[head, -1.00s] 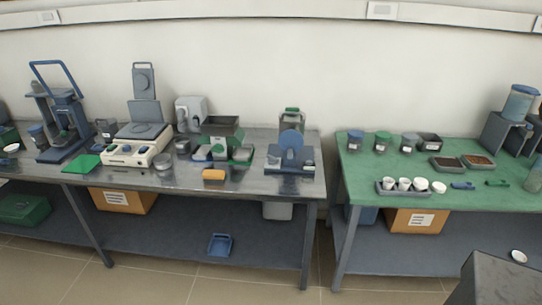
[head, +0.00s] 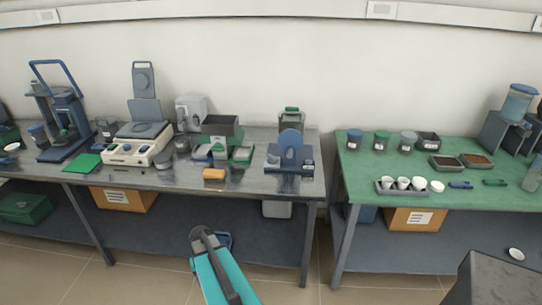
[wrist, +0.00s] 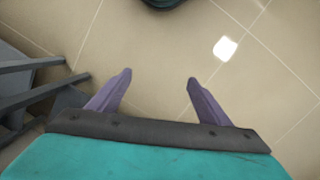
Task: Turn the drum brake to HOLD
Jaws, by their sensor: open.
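A small blue machine with a round upright drum (head: 290,142) stands on a dark blue base (head: 290,170) near the right end of the grey bench in the head view. A brake lever and its HOLD marking are too small to make out. My gripper (wrist: 157,82) shows in the wrist view with its two purple-grey fingers wide apart and nothing between them. It is over the tiled floor, away from the machine. In the head view my teal arm is low in front of the bench, and the gripper's fingers cannot be made out there.
A green-topped table (head: 360,180) with cups and jars stands to the right, across a narrow gap. A grey block (head: 495,280) is at lower right.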

